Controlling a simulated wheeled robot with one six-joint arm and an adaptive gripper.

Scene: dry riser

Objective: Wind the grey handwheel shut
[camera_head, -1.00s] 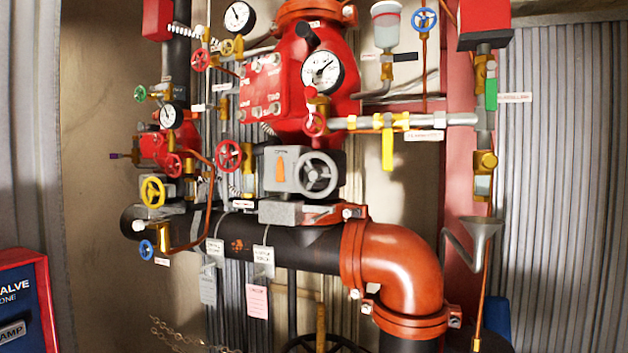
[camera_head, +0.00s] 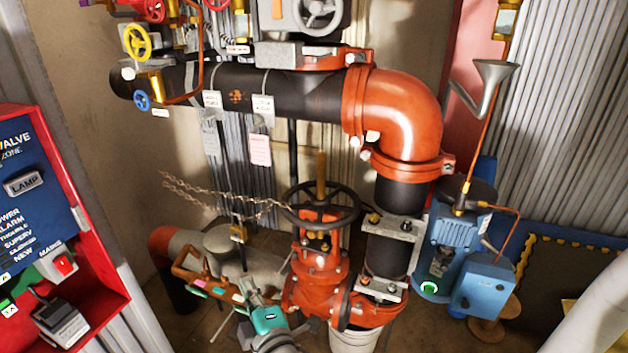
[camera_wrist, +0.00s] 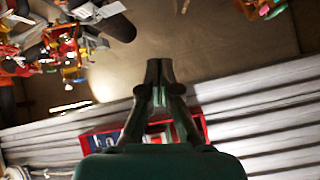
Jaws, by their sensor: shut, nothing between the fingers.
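The grey handwheel (camera_head: 318,12), a light grey spoked wheel on a grey gearbox, is cut off at the top edge of the head view. It sits above the black horizontal pipe. My gripper (camera_wrist: 160,66) shows in the wrist view with its fingers together and nothing between them. It is apart from the handwheel, and I cannot make out the wheel in the wrist view.
A larger dark handwheel (camera_head: 344,222) tops a red valve low down, with a chain (camera_head: 200,192) beside it. An orange elbow pipe (camera_head: 405,112), blue pump (camera_head: 458,236) and funnel (camera_head: 490,78) stand to the right. A red-framed alarm panel (camera_head: 118,300) is at left.

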